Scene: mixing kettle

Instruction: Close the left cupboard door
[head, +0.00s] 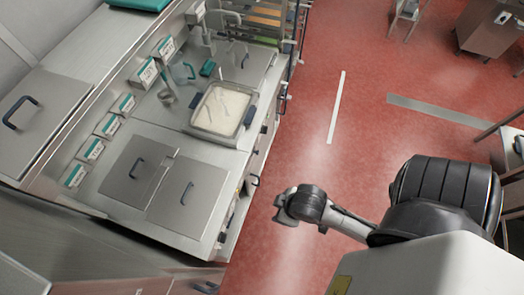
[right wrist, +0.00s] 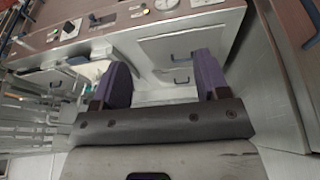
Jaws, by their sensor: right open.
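My right gripper (head: 285,205) hangs over the red floor in the head view, to the right of the steel counter's front and apart from it. In the right wrist view the right gripper (right wrist: 163,82) is open, its two dark purple fingers wide apart with nothing between them. Beyond them is a pale cupboard front (right wrist: 165,48) with dark handles. Left of it, partly behind the left finger, is a pale recess (right wrist: 92,70). I cannot tell which panel is the left cupboard door or how far it stands open. My left gripper is not in view.
The steel counter (head: 170,138) carries a tray of white powder (head: 220,108) and several labelled boxes. Dark handles (head: 253,180) stick out along its front. A tall panel with a handle (right wrist: 312,40) stands close on the right in the wrist view. The red floor (head: 330,130) is mostly clear.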

